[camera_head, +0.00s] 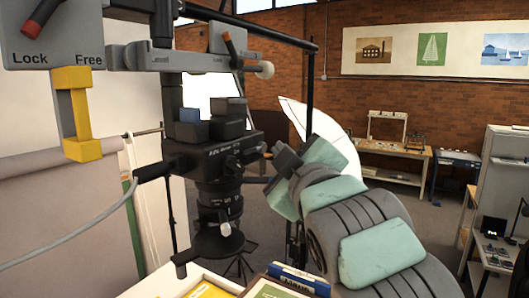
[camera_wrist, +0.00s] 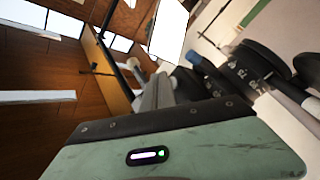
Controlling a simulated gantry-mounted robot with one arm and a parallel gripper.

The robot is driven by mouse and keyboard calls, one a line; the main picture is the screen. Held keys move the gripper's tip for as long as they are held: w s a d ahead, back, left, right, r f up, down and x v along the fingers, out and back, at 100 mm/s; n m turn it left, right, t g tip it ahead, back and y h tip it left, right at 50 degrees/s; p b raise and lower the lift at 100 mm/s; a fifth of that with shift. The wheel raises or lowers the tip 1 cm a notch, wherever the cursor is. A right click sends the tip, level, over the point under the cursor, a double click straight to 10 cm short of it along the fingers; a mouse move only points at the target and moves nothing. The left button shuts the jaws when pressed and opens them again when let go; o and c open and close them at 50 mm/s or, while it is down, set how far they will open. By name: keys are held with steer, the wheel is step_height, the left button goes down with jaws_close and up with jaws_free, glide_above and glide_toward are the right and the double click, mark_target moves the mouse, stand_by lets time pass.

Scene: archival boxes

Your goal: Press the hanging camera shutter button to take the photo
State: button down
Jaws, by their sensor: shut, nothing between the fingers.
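A black camera (camera_head: 205,158) hangs lens-down from a grey metal arm in the head view. In the wrist view the blue cap (camera_wrist: 194,57) shows beside the dark camera body (camera_wrist: 238,72). My gripper (camera_head: 281,154) is shut and empty, just right of the camera and lower than the blue cap. Its fingers (camera_wrist: 157,92) point toward the camera side in the wrist view. I cannot tell whether they touch the camera.
A cable (camera_head: 70,236) runs to the camera's left. A white table with prints (camera_head: 175,282) lies below. A white reflector (camera_head: 335,140) stands behind my arm.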

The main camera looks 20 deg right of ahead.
steer(key=shift+s+d+b, duration=1.45)
steer(key=shift+s+d, duration=0.3)
steer(key=shift+s, duration=0.1)
